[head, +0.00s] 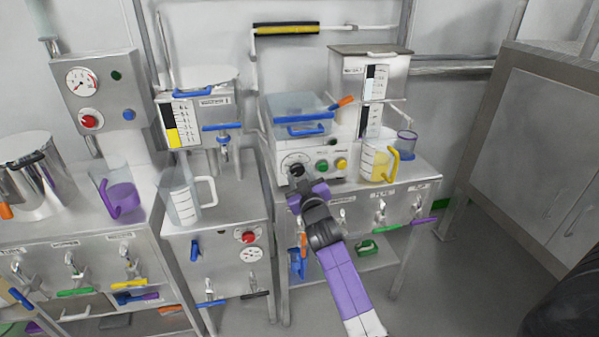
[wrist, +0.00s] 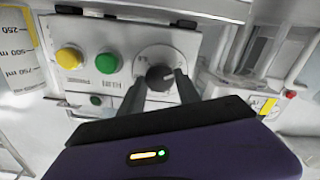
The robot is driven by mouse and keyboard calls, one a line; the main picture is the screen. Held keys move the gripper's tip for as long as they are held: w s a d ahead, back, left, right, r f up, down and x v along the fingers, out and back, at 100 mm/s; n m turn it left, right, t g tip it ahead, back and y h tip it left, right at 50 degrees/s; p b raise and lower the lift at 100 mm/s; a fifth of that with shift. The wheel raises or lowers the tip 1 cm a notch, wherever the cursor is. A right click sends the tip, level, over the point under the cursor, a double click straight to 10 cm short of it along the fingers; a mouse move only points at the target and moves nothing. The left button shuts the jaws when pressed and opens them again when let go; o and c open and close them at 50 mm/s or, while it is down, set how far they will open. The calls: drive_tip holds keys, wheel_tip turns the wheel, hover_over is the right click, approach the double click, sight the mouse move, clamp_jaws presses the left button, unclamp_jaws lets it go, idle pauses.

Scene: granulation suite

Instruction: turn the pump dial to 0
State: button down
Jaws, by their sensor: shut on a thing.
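The pump dial (wrist: 160,76) is a dark knob on a round pale scale on a white panel; my gripper (wrist: 162,82) has its two dark fingers on either side of it, shut on the knob. In the head view the pump dial (head: 296,170) is at the left of the white pump's front panel (head: 313,168), partly hidden by my gripper (head: 298,180). The dial's pointer and numbers are too small to read.
Green (head: 321,166) and yellow (head: 341,164) buttons sit right of the dial. A yellow-handled jug (head: 376,160) stands on the bench to the right, and a white-handled jug (head: 183,205) stands on the left bench. Taps (head: 381,210) line the bench front.

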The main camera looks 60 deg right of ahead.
drive_tip(key=shift+n, duration=0.7)
drive_tip(key=c, duration=0.9)
unclamp_jaws()
drive_tip(key=shift+o, duration=0.2)
drive_tip(key=v, duration=0.8)
drive_tip(key=shift+b, duration=0.4)
